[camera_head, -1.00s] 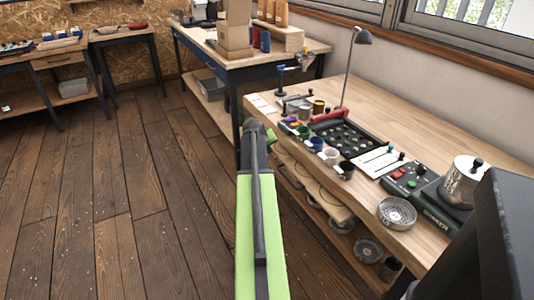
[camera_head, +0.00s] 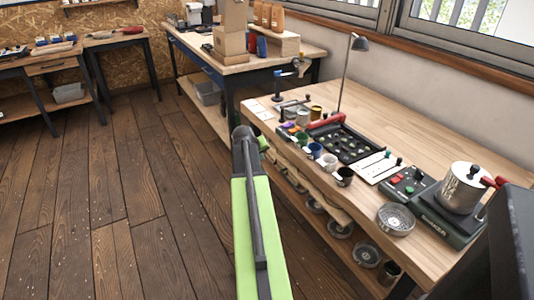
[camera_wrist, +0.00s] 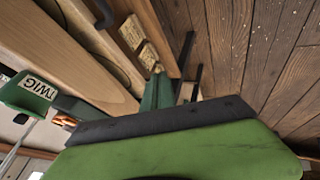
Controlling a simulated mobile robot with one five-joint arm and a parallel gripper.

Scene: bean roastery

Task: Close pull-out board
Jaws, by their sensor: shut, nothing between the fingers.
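In the head view, a light wooden board (camera_head: 318,194) shows under the front edge of the workbench; I cannot tell how far it stands out. In the wrist view, a pale wooden edge (camera_wrist: 80,58) runs diagonally at left, with a black handle (camera_wrist: 103,14) on the wood beside it. My gripper (camera_wrist: 157,88) is shut and empty, pointing along the bench front, its tip near that wood. I cannot tell whether it touches. In the head view my own arm mostly hides the gripper.
Metal dishes (camera_head: 366,254) sit on the lower shelf. The plank floor (camera_head: 120,200) at left is clear.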

